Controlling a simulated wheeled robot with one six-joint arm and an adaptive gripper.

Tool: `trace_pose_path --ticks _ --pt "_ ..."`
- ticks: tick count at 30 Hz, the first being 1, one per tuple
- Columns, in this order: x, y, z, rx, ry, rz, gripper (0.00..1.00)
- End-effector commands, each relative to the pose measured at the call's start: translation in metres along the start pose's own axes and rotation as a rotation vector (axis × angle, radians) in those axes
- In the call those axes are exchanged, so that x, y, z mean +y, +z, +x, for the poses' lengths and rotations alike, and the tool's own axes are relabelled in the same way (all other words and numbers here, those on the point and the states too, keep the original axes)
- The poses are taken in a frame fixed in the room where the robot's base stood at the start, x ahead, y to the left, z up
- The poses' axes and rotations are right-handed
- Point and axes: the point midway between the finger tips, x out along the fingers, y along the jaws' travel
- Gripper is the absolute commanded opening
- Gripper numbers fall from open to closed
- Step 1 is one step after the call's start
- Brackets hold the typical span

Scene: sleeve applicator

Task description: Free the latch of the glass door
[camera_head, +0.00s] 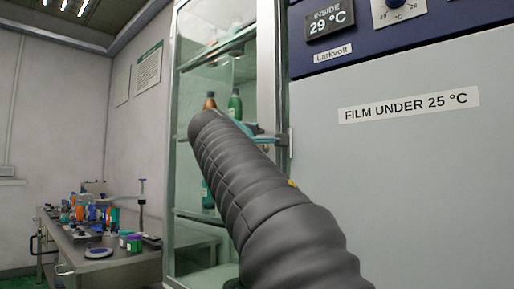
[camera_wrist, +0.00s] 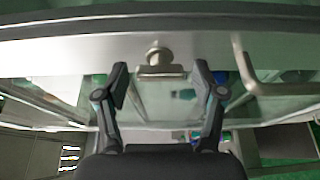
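The glass door (camera_head: 190,240) belongs to a tall cabinet beside a grey machine, and its pale metal frame crosses the top of the wrist view (camera_wrist: 70,50). A small metal latch (camera_wrist: 160,70), a plate with a round knob above it, sits on this frame in the middle of the wrist view. My gripper (camera_wrist: 158,88) is open, with one dark finger on each side of the latch and visible gaps to it. Whether the fingertips reach as deep as the latch is unclear. In the head view my grey arm covers most of the gripper and the latch area.
A bent metal handle (camera_wrist: 249,82) stands out from the frame right of my fingers. Bottles (camera_head: 235,105) stand on shelves behind the glass. The grey machine (camera_head: 400,190) closes off the right side. A cluttered metal table (camera_head: 120,262) stands at the left.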

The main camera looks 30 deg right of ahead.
Motion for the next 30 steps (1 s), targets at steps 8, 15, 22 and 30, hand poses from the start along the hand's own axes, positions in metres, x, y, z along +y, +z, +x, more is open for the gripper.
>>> trace_pose_path --ticks 8,15,22,30 --pt "0.000 0.000 0.000 0.001 0.000 0.001 0.75" --pt "0.001 -0.001 -0.019 0.004 0.001 0.002 0.75" --pt "0.000 -0.001 -0.065 0.006 0.000 0.001 0.75" --pt "0.000 -0.001 -0.105 0.004 0.000 0.001 0.75"
